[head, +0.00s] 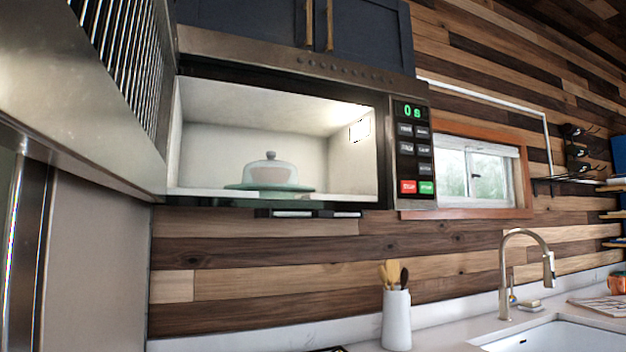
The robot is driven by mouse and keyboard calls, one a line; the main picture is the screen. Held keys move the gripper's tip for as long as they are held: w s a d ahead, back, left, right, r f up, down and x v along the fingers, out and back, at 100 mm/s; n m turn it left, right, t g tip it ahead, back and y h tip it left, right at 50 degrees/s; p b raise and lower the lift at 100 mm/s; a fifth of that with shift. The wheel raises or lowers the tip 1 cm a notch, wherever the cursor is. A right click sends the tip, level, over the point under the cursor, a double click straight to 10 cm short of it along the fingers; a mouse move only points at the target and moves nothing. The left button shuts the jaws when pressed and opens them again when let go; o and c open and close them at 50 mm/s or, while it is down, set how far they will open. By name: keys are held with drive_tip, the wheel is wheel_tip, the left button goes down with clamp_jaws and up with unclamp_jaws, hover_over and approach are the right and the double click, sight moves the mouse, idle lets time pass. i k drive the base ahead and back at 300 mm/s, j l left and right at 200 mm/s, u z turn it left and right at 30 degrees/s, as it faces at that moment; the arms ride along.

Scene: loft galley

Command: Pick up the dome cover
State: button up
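The dome cover (270,172) is a clear, glassy dome with a dark round knob on top. It stands inside the lit microwave (220,138), near the middle of its floor. A brownish thing shows faintly through the dome. The dome sits on a green plate or turntable (240,187). My gripper is not in view.
The microwave hangs under dark blue cabinets (350,35), and its front looks open. Below are a white utensil crock (397,318), a faucet (530,260) and a sink (560,338). A window (468,172) is at the right.

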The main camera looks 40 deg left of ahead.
sight(271, 170)
drive_tip(key=i+l+u, duration=0.1)
drive_tip(key=i, duration=0.45)
drive_tip(key=i+l+u, duration=0.15)
drive_tip(key=i, duration=0.4)
drive_tip(key=i+l+u, duration=0.1)
drive_tip(key=i+l, duration=0.15)
drive_tip(key=i, duration=0.25)
